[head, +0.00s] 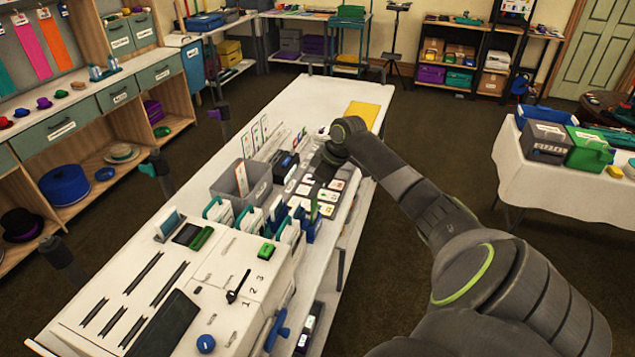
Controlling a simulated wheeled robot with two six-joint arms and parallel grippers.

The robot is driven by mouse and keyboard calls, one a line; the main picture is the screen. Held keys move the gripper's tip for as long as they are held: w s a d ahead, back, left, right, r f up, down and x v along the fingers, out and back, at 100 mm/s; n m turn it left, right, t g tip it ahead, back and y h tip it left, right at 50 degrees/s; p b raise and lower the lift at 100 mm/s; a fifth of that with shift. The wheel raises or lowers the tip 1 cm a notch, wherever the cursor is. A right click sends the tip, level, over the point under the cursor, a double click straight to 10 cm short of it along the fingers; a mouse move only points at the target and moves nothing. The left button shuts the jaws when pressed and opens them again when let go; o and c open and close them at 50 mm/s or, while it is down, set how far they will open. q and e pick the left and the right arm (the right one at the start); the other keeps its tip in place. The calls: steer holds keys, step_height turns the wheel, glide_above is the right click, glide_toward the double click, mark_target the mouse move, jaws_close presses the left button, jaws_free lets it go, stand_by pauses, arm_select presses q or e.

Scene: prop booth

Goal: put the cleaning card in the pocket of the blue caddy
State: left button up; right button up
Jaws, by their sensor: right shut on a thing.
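My right gripper (317,186) is over the long white table, pointing down among the small goods. It is shut on a thin green upright piece (314,210), which looks like the cleaning card. The fingertips are small and partly hidden. The blue caddy (311,232) seems to be the small blue holder just below the green piece. Whether the piece is above the pocket or partly inside it, I cannot tell. My left gripper is not in view.
White-and-teal card boxes (250,218) and a grey bin (240,182) stand left of the gripper. A yellow pad (362,114) lies at the far end. The white table (318,95) is clear behind the goods.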

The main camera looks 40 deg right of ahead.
mark_target(315, 200)
steer(key=shift+f+b, duration=0.7)
steer(key=shift+f, duration=1.35)
steer(key=o, duration=0.7)
steer(key=shift+o, duration=0.2)
steer(key=b+v, duration=0.3)
steer(key=v, duration=1.4)
steer(key=shift+b, duration=0.3)
steer(key=shift+d+r, duration=0.1)
